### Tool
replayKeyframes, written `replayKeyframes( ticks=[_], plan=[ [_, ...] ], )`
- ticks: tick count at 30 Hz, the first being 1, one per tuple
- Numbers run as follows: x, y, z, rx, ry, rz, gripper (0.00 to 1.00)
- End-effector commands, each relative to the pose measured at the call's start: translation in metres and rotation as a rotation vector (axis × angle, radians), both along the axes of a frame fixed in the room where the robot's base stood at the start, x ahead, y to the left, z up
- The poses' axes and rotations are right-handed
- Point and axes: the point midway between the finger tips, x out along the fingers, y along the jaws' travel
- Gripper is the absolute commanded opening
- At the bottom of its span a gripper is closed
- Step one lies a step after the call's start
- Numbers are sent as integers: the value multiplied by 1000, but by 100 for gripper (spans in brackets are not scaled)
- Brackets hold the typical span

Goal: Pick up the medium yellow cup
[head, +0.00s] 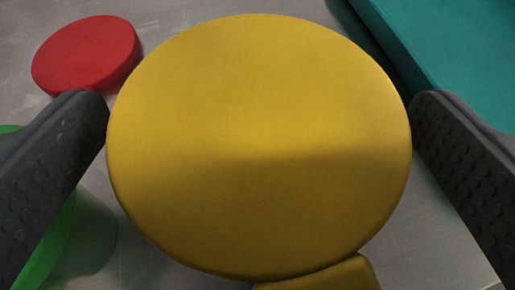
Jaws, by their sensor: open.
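A large yellow round thing (258,140), which looks like the yellow cup seen from its flat end, fills the middle of the head view. My gripper (260,105) is open, with one dark textured finger on each side of it. Both fingertips are very close to its left and right edges; I cannot tell whether they touch. A small yellow part (325,276) shows below its lower edge and may be its handle. The sides of the yellow thing are hidden beneath its top face.
A red disc (86,55) lies at the upper left. A teal block (450,55) is at the upper right. A green round thing (75,240) sits at the lower left, partly behind the left finger. Bare grey surface (180,12) shows between them.

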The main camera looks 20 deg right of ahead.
Motion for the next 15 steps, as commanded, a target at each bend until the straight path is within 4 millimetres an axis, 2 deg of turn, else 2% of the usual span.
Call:
replayKeyframes(
  ticks=[1,2,6,7,15],
  plan=[
    [0,0,0,0,0,0,100],
    [0,0,0,0,0,0,94],
    [0,0,0,0,0,0,56],
    [0,0,0,0,0,0,49],
    [0,0,0,0,0,0,49]
  ],
)
